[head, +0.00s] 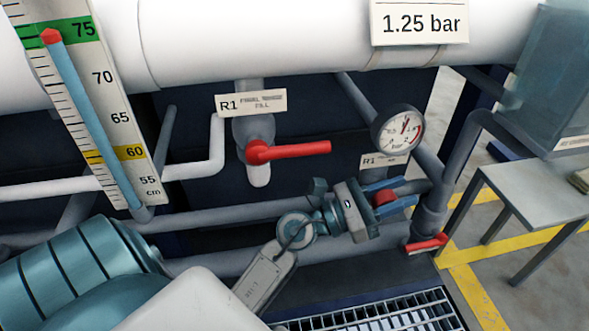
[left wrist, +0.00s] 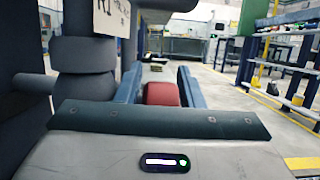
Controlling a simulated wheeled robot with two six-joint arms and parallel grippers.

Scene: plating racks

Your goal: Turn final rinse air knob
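In the head view my left gripper (head: 400,193) is at the pipe fitting below the round pressure gauge (head: 397,130). Its two blue fingers lie on either side of a red knob (head: 384,198), close to the palm. The gauge has a white face with a red part. A small tag under it reads R1; the rest is partly hidden. A sign (head: 419,22) above reads 1.25 bar. My right gripper is not in view.
A red lever valve (head: 290,151) labelled R1 is left of the gauge. A red handle (head: 427,243) is low on the right pipe. A level scale (head: 95,95) stands at left. A grey table (head: 535,190) is at right, and a metal grating (head: 380,318) lies below.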

